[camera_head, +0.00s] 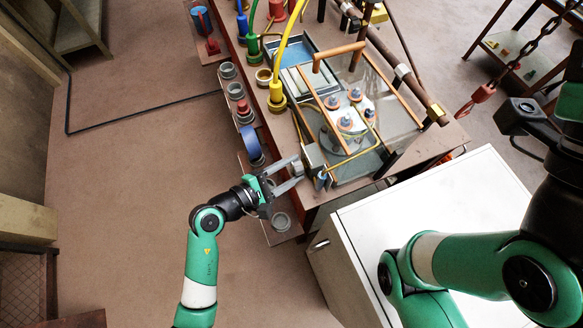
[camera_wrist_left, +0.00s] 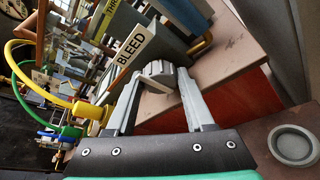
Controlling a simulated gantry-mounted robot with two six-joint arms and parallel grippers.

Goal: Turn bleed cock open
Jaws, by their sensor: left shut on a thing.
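The bleed cock is a grey ribbed knob (camera_wrist_left: 158,73) in the left wrist view. A white BLEED label (camera_wrist_left: 131,47) stands just beside it, on the grey apparatus. My left gripper (camera_wrist_left: 158,80) has its two fingers on either side of the knob, shut on it. In the head view, my left gripper (camera_head: 296,174) reaches in from the left to the near corner of the bench apparatus. There the fingers and small grey parts overlap, so the knob's turn angle is hard to read.
A glass-sided case (camera_head: 345,110) with an orange handle stands on the bench. Yellow (camera_head: 277,92) and green hoses rise beside it. A blue roll (camera_head: 250,142) and grey cups line the bench edge. A white cabinet (camera_head: 430,205) stands close at right.

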